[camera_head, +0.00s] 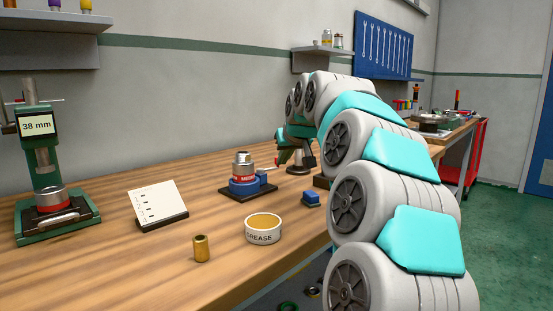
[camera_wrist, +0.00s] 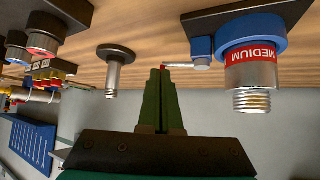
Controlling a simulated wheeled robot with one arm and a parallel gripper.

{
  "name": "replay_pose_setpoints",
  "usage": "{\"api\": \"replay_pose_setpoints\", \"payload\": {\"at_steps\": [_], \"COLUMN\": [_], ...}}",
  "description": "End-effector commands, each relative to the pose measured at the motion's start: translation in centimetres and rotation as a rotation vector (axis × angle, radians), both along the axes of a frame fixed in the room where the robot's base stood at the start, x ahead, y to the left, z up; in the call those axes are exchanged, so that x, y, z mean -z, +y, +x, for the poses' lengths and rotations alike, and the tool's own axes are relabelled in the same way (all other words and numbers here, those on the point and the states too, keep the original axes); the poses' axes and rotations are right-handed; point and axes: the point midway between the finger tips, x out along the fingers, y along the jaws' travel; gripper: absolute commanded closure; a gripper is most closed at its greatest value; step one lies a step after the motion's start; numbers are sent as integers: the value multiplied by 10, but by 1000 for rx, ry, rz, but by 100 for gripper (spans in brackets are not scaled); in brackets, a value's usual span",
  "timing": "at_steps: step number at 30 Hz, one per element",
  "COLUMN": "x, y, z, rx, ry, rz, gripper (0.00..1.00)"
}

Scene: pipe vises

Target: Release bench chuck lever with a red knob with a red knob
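The bench chuck (camera_head: 245,183) is a blue round body on a dark plate, with a red band and a metal threaded piece standing in it. In the wrist view, the chuck (camera_wrist: 252,40) is upside down at the upper right and its band reads MEDIUM. Its thin pale lever (camera_wrist: 186,65) runs left from a blue block to a small red knob (camera_wrist: 163,68). The knob is at my gripper's fingertips, mostly hidden by them. My gripper (camera_wrist: 160,72) has its green fingers close together, apparently around the knob. In the head view my arm partly hides the gripper.
A dark-footed metal post (camera_wrist: 114,72) stands near my gripper, left in the wrist view.

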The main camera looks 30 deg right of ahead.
Motion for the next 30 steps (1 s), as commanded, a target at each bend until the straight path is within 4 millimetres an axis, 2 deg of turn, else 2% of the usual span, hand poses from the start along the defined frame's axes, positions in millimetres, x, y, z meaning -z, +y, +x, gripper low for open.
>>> {"api": "replay_pose_setpoints", "payload": {"at_steps": [9, 30], "x": [0, 0], "y": [-12, -14], "z": [7, 12], "rx": [11, 12], "ry": [0, -1], "rz": [1, 1], "gripper": [100, 100]}}
